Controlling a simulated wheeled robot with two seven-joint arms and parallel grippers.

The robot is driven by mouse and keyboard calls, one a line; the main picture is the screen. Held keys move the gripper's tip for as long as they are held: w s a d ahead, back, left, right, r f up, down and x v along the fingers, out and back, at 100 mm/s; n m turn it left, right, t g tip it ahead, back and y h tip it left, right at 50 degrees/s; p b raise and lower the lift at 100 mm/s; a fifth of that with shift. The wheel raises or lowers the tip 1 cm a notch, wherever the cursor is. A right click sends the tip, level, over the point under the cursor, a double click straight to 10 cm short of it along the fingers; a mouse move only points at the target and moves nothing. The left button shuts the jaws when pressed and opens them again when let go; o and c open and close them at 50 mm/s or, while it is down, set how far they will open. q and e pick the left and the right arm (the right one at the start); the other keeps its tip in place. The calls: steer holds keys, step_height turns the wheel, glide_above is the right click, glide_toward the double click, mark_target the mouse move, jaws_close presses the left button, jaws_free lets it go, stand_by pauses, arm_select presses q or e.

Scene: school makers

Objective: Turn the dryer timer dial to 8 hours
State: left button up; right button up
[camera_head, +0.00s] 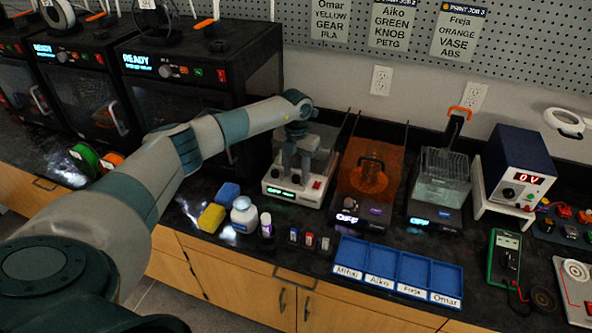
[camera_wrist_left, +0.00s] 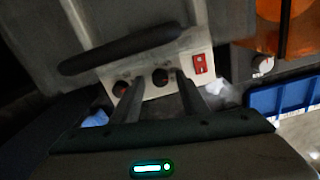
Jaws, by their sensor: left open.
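The dryer, a white-fronted box with a clear cover (camera_head: 320,192), stands on the dark counter under my left arm. Its lit display reads OFF in the head view. The left wrist view shows its pale front panel (camera_wrist_left: 186,88) with two dark dials and a red switch (camera_wrist_left: 200,64). The right dial (camera_wrist_left: 160,76) lies between my left fingertips in that view; the left dial (camera_wrist_left: 121,88) is beside the left finger. My left gripper (camera_head: 297,172) is open and empty in front of the dryer. Contact with a dial cannot be told. The dial markings are too small to read.
A dark handle bar (camera_wrist_left: 120,50) crosses above the dials. An orange-covered device (camera_head: 371,175) stands close to the right. Black printers (camera_head: 200,80) stand left.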

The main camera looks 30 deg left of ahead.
arm_select(q)
steer(key=shift+f, duration=0.25)
steer(key=shift+c, duration=0.5)
jaws_close()
steer(key=m+b, duration=0.2)
steer(key=b, duration=0.1)
steer(key=shift+f+m+b, duration=0.25)
steer(key=shift+m+b, duration=0.05)
steer(key=shift+m, duration=0.1)
steer(key=shift+m+b, duration=0.3)
steer(key=shift+m, duration=0.1)
steer(key=shift+r+m, duration=0.25)
steer(key=shift+m, duration=0.15)
